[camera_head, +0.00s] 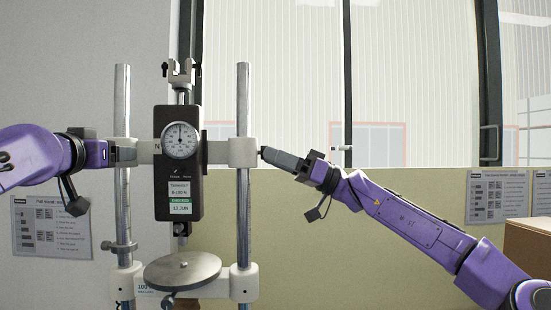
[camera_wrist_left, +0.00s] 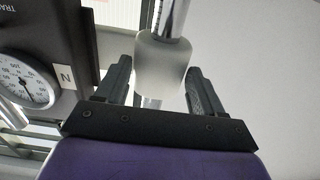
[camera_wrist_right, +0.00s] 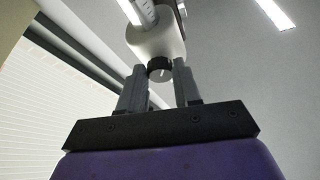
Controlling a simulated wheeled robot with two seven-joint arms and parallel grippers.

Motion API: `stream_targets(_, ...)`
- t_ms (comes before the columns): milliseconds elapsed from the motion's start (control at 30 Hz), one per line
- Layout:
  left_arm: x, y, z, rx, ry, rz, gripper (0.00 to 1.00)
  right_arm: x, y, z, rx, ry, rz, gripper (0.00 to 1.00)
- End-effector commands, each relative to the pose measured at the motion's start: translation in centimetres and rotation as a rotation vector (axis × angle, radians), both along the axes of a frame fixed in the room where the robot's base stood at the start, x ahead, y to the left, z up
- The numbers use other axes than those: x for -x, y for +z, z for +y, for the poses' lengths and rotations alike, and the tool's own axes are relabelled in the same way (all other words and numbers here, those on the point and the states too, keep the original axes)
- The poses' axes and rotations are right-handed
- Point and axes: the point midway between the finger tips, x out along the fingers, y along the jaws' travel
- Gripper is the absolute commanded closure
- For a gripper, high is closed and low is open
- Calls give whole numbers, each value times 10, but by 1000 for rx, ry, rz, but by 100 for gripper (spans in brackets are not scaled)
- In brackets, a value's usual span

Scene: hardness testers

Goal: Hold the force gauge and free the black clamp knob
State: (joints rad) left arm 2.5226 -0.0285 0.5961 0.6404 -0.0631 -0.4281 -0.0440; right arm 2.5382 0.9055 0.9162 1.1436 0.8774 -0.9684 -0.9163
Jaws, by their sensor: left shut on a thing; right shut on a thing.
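The force gauge (camera_head: 179,164) is a black upright box with a round dial, mounted on a white crosshead (camera_head: 217,152) between two steel columns. It shows partly in the left wrist view (camera_wrist_left: 58,40). My left gripper (camera_head: 130,152) is shut on the crosshead's white left end (camera_wrist_left: 161,62), with one finger on each side of it. The black clamp knob (camera_wrist_right: 160,69) sticks out of the white right end block (camera_wrist_right: 155,42). My right gripper (camera_wrist_right: 162,80) is shut on the knob, its fingertips on either side; in the head view the fingers mostly hide the knob.
A round metal plate (camera_head: 182,270) sits below the gauge. A fork-shaped fixture (camera_head: 181,70) stands above it. The right column (camera_head: 243,100) and left column (camera_head: 122,95) flank the gauge. A brown box (camera_head: 528,245) is at the far right. Notices hang on the walls.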

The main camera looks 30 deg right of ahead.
Motion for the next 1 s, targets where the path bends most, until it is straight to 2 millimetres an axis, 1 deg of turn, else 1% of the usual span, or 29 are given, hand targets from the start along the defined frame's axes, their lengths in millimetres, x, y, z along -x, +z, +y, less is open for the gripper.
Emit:
stream_targets(33,-2,-4,1,-1,2,4,81,5,4,4,0,13,-1,98)
stream_targets(267,-3,-4,1,-1,3,5,81,6,5,5,-1,15,-3,98)
stream_targets(300,-3,-4,1,-2,3,6,81,6,6,6,-1,16,-4,54)
stream_targets(333,-3,-4,1,-2,3,6,81,6,6,6,-2,16,-4,45)
stream_targets(367,-3,-5,2,-2,4,6,81,5,6,6,-1,16,-3,42)
stream_targets(567,-2,-4,3,-2,5,7,81,2,4,6,-3,14,2,42)
stream_targets(667,-2,-4,3,-2,5,7,81,3,2,3,-4,12,3,42)
stream_targets(767,-2,-4,3,-2,5,7,81,11,-2,-10,-7,10,1,42)
stream_targets(1000,-2,-4,3,-3,5,5,81,42,-24,-59,-7,10,-2,42)
